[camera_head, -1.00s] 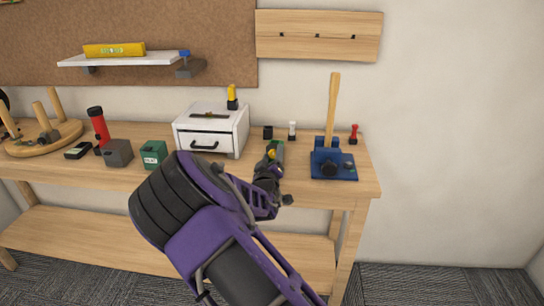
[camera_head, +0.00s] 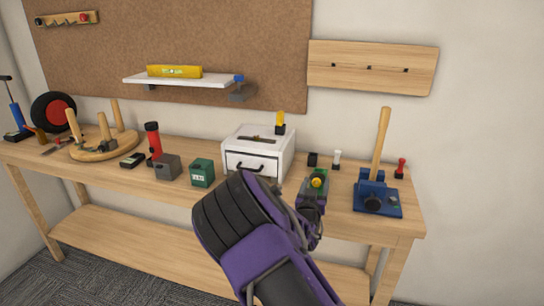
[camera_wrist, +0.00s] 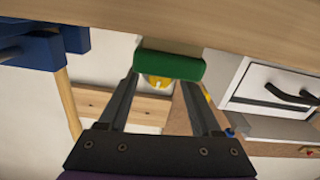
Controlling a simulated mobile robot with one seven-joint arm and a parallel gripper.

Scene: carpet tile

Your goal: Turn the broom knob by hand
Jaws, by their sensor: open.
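The broom holder is a blue block (camera_head: 378,194) at the right end of the workbench, with a round black knob (camera_head: 373,205) on its front. A wooden handle (camera_head: 382,142) stands up from it. In the wrist view the blue block (camera_wrist: 30,48) and handle (camera_wrist: 68,105) are at the left, and the knob cannot be made out there. My gripper (camera_head: 312,212) is left of the block, apart from it. In the wrist view its fingers (camera_wrist: 160,80) are spread, with a green-topped piece (camera_wrist: 170,65) and yellow disc between or just beyond the tips; contact is unclear.
A white drawer box (camera_head: 258,152), a green box (camera_head: 202,173) and a grey box (camera_head: 167,167) stand left of my gripper. A small white-topped piece (camera_head: 336,160) and a red one (camera_head: 400,168) flank the handle.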

